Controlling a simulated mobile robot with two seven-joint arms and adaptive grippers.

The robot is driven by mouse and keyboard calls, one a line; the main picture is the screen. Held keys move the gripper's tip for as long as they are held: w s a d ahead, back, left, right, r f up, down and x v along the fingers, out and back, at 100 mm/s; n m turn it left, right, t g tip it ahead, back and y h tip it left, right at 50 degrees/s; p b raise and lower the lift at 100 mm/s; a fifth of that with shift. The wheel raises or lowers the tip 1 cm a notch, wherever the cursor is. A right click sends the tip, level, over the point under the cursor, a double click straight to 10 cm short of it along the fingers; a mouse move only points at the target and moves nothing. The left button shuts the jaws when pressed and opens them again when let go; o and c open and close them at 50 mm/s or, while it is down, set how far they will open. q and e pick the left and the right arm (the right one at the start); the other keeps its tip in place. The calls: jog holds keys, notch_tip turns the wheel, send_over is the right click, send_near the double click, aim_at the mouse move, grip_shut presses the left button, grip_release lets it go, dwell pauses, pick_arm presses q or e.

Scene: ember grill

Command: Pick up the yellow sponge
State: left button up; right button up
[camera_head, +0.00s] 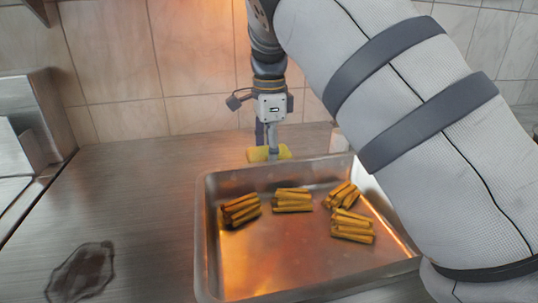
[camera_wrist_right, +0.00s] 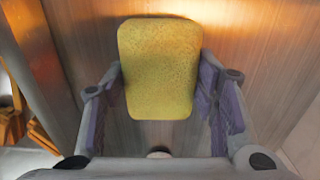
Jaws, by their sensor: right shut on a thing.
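The yellow sponge (camera_head: 255,155) shows behind the far rim of the metal tray, partly hidden by my right gripper (camera_head: 272,150). In the right wrist view the sponge (camera_wrist_right: 158,68) is a rounded rectangle between the two fingers of my right gripper (camera_wrist_right: 160,98). The fingers are shut on its sides. I cannot tell whether the sponge touches the counter or is slightly above it. My left gripper is not in view.
A metal tray (camera_head: 207,245) holds several bundles of yellow-brown sticks (camera_head: 293,200) in front of the sponge. A dark stain (camera_head: 80,272) lies on the counter (camera_head: 135,210) at left, which is otherwise clear there. A tiled wall (camera_head: 115,60) stands behind.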

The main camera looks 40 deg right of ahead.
jog(key=r, duration=0.3)
jog(key=shift+s+a+r, duration=0.2)
jog(key=shift+s+r, duration=0.1)
jog(key=shift+r, duration=0.05)
jog(key=s+a+r, duration=0.1)
jog(key=s+r, duration=0.1)
jog(key=s+a+r+p, duration=0.1)
jog(key=s+a+r, duration=0.1)
jog(key=s+r, duration=0.1)
jog(key=s+a+r+p, duration=0.1)
jog(key=s+r, duration=0.1)
jog(key=s, duration=0.1)
jog(key=shift+a+r, duration=0.15)
jog(key=shift+r, duration=0.2)
jog(key=s, duration=0.1)
jog(key=s+a, duration=0.1)
jog(key=s+a+r, duration=0.1)
jog(key=shift+s, duration=0.35)
jog(key=shift+o, duration=1.1)
jog(key=c, duration=0.5)
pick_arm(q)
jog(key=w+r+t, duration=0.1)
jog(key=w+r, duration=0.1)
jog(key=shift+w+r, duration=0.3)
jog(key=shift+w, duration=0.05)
